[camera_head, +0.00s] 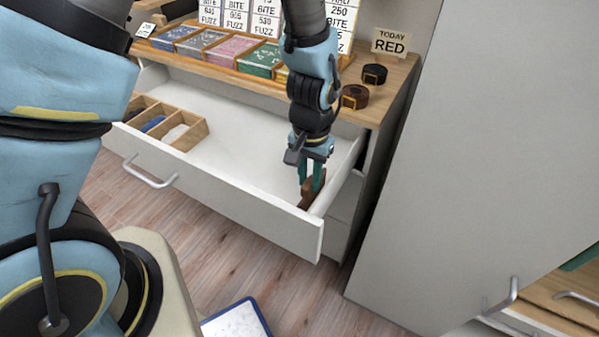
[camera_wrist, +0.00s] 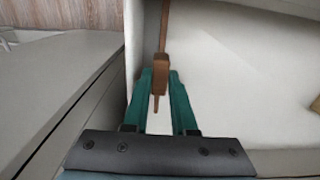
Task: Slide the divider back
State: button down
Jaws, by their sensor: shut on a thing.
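The divider is a thin brown wooden piece (camera_head: 307,194) inside the open white drawer (camera_head: 231,206), close to its right side wall. In the wrist view the divider (camera_wrist: 164,40) runs away from my gripper, with a thicker brown block at its near end between the fingers. My gripper (camera_head: 313,177) reaches down into the drawer at its right end. In the wrist view its two green fingers (camera_wrist: 160,88) are shut on that thicker part. The fingers hide part of the divider in the head view.
A wooden compartment tray (camera_head: 188,137) with a blue item and a pale item sits at the drawer's left. The drawer's middle is bare. Above are colored boxes (camera_head: 231,51), two dark rolls (camera_head: 356,96) and a "TODAY RED" sign (camera_head: 391,42). A large grey panel (camera_head: 480,160) stands at right.

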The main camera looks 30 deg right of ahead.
jog(key=c, duration=0.7)
grip_release()
jog(key=shift+w, duration=0.1)
